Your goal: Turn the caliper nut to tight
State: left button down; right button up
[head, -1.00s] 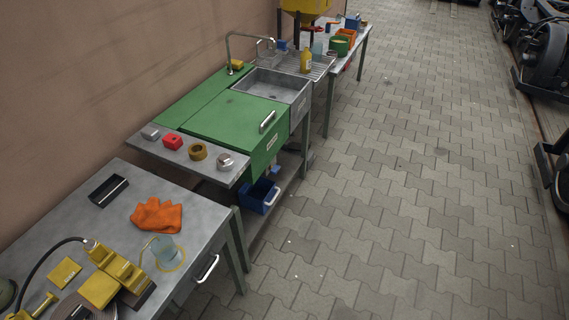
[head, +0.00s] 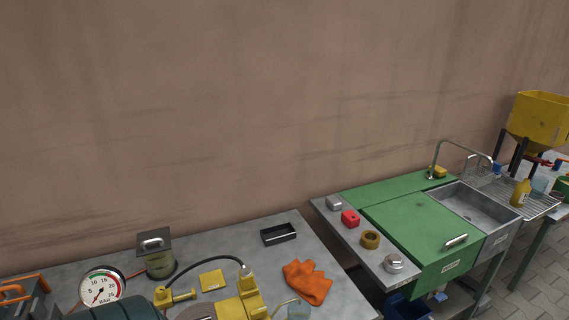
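The yellow caliper (head: 238,300) sits at the bottom edge of the head view on the grey workbench, with a black hose (head: 205,262) arching from it. Its lower part is cut off by the picture's edge. A grey disc edge (head: 198,312) shows beside it. I cannot make out the caliper nut for certain at this size. Neither of my grippers is in view.

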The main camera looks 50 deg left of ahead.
aim_at(161, 290)
jog(key=k+l+u, duration=0.15)
jog(key=u, duration=2.2)
